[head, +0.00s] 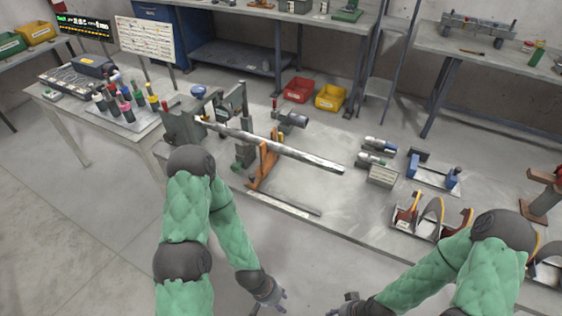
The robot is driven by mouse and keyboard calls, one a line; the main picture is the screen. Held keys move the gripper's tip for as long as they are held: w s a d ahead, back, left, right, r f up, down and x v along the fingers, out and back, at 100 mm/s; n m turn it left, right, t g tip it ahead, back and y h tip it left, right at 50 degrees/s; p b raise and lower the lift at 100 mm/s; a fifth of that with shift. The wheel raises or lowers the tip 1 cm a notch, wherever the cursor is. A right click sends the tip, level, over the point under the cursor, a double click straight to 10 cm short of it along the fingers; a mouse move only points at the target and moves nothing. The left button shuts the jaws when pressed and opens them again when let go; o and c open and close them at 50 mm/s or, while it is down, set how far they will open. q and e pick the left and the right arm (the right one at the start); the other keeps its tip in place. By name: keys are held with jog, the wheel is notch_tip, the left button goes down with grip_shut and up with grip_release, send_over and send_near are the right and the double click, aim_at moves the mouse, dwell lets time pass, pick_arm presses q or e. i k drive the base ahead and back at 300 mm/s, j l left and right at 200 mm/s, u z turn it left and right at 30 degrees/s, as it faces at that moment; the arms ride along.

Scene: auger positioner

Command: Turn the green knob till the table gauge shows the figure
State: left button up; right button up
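The auger positioner (184,128) stands at the left of the long low bench, with a long grey shaft (290,148) running right from it over an orange stand (266,162). A dark green part (244,156) shows below the shaft; I cannot tell whether it is the green knob. No table gauge can be made out for certain. A black display (84,26) at the upper left carries small green and yellow text, too small to read. My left gripper (279,297) seems open and empty, in front of the bench. My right gripper (343,305) is low, partly cut off, apart from everything.
Several coloured-top bottles (125,106) stand on the side table at left. Red (299,90) and yellow (331,97) bins lie behind the bench. Motors, a blue-ended fixture (433,172) and curved fixtures (432,217) fill the bench's right. The floor in front is clear.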

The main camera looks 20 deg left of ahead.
aim_at(237, 167)
jog(key=j+z, duration=0.3)
jog(key=j, duration=0.2)
jog(key=j+z, duration=0.3)
jog(key=j, duration=0.2)
jog(key=k+j+z, duration=0.1)
jog(key=j+z, duration=0.15)
jog(key=j, duration=0.2)
jog(key=k+j+z, duration=0.1)
jog(key=j+z, duration=0.2)
jog(key=j, duration=0.2)
jog(key=k+j+z, duration=0.15)
jog(key=j+z, duration=0.15)
jog(key=j, duration=0.15)
